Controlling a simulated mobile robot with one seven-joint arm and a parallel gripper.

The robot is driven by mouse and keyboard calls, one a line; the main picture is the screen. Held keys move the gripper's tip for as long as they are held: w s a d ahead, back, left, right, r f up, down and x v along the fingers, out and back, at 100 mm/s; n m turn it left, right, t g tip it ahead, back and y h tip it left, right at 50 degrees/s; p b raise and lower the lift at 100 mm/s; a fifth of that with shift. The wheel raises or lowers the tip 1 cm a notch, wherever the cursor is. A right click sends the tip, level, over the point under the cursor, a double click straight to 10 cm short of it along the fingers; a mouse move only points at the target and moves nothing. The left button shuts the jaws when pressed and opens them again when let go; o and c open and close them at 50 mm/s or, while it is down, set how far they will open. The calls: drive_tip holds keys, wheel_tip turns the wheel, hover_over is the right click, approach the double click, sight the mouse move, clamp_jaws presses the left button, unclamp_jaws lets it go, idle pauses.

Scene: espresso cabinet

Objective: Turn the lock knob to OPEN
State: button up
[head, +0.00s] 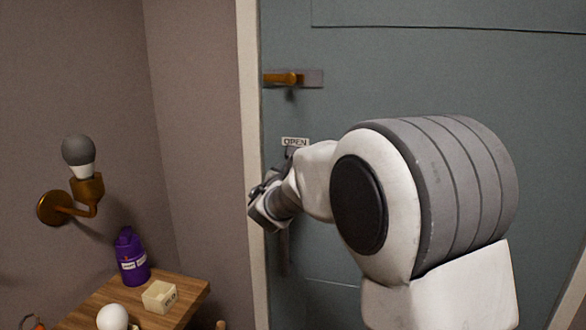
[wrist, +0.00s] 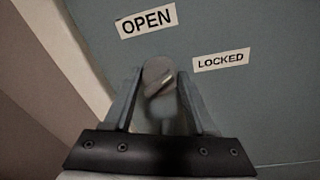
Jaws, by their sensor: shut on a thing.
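The lock knob (wrist: 156,70) is a round grey piece with a raised diagonal bar, on the blue-grey door. In the wrist view it sits between the two fingertips of my gripper (wrist: 160,80), which is shut on it. The bar tilts from lower left to upper right. A white OPEN label (wrist: 146,21) is above the knob, and a white LOCKED label (wrist: 221,60) is to its right. In the head view my arm hides the knob and the LOCKED label; the OPEN label (head: 295,142) shows just above my wrist.
A brass door handle (head: 284,78) is above the lock on the door (head: 420,70). The pale door frame (head: 250,120) runs close to my gripper's left. At lower left, a wooden table (head: 195,290) holds a purple bottle (head: 131,258) and small items. A wall lamp (head: 79,155) is above it.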

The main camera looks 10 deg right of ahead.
drive_tip(key=n+p, duration=0.6)
drive_tip(key=n, duration=0.1)
drive_tip(key=n+g+h+p, duration=0.1)
drive_tip(key=n+p, duration=0.1)
drive_tip(key=n, duration=0.1)
drive_tip(key=shift+w+a+r+p, duration=0.1)
drive_tip(key=shift+a+r+p, duration=0.05)
drive_tip(key=shift+a+p, duration=0.2)
drive_tip(key=shift+n, duration=0.4)
drive_tip(key=o, duration=1.4)
drive_tip(key=v, duration=1.7)
drive_tip(key=shift+a, duration=0.2)
